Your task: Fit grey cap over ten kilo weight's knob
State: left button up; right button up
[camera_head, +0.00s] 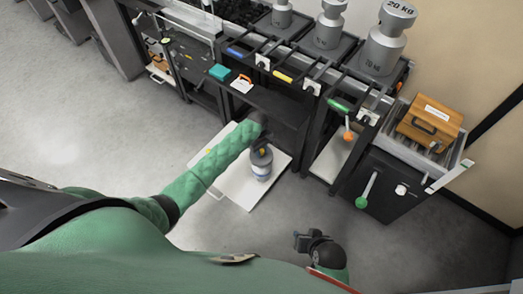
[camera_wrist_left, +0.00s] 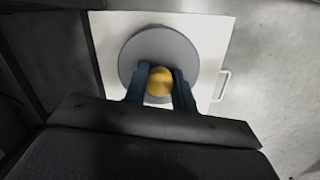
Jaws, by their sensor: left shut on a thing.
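A grey cylinder (camera_head: 262,171) with a pale label stands upright on a white board near the floor. It shows from above in the left wrist view as a grey disc (camera_wrist_left: 132,63) with a yellow ball-like knob (camera_wrist_left: 160,78). My left gripper (camera_wrist_left: 160,83) is shut on this knob, one finger on each side. I cannot tell whether the grey piece is the cap. Large grey weights stand on the racks; one (camera_head: 385,45) reads 20 KG, another (camera_head: 328,32) is to its left. My right gripper (camera_head: 306,241) is low in front; its jaw opening is unclear.
The white board (camera_head: 236,187) has a wire handle. Dark racks stand behind it, with a green handle (camera_head: 338,106) and a yellow handle (camera_head: 282,76). A wooden box (camera_head: 430,122) sits on the right cabinet. Grey floor is free to the left and front.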

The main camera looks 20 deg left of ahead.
pick_arm(q)
jog(key=o, duration=1)
jog(key=shift+r, duration=0.85)
notch_tip(320, 180, up, 10)
jog(key=a, duration=0.1)
jog(key=s+d+f+m+t+h, duration=0.1)
jog(key=s+d+f+m, duration=0.1)
jog(key=s+d+m, duration=0.45)
jog(key=s+d+f+m+t+h, duration=0.1)
jog(key=s+d+f, duration=0.2)
jog(key=s, duration=0.7)
jog(key=s+d+r+m+t, duration=0.2)
jog(key=s+m, duration=0.1)
jog(key=s, duration=0.5)
jog(key=s+d+r+m+t, duration=0.2)
jog(key=s+d+r+m, duration=0.1)
jog(key=s, duration=0.6)
jog(key=shift+d+r+m+h, duration=0.2)
jog(key=shift+r+m+h, duration=0.1)
jog(key=shift+m+h, duration=0.15)
pick_arm(e)
jog(key=shift+w+r, duration=0.15)
jog(key=shift+r, duration=0.25)
